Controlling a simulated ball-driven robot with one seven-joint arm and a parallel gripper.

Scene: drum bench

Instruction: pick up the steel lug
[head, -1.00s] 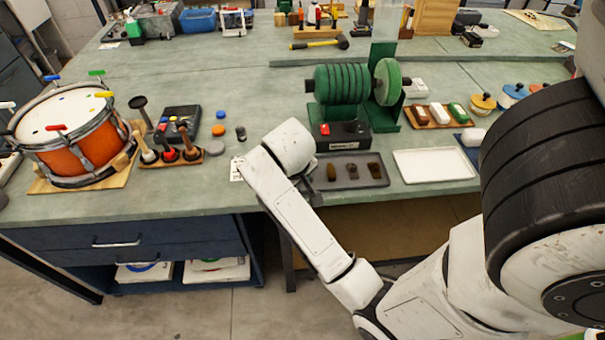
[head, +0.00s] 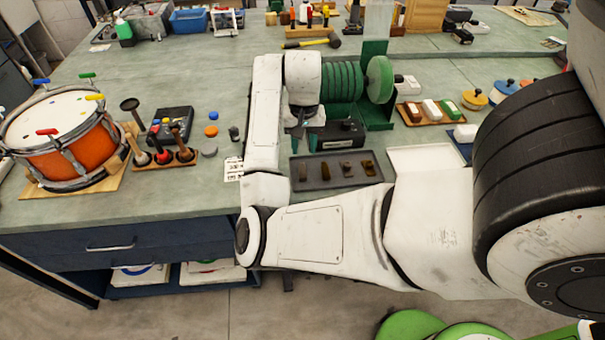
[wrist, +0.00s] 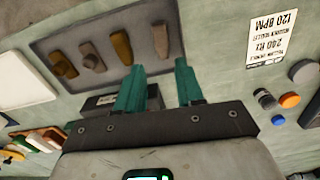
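A shallow grey tray (head: 336,185) on the bench holds a row of small lugs; it also shows in the wrist view (wrist: 85,22). In the wrist view the lugs are a grey-brown one (wrist: 162,40), a brass-toned one (wrist: 122,47), a paler greyish one (wrist: 92,55) and a brownish one (wrist: 62,65). I cannot tell for sure which is steel. My gripper (wrist: 160,66) has two teal fingers, apart and with nothing between them. It is above the bench near the tray's edge, short of the lugs in the picture.
A black box (head: 337,137) stands behind the tray, with a green ribbed roller machine (head: 342,80) beyond it. A white tray (head: 428,158) lies to the right. A printed card (head: 233,168), a tool rack (head: 165,163) and a drum (head: 65,140) are to the left.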

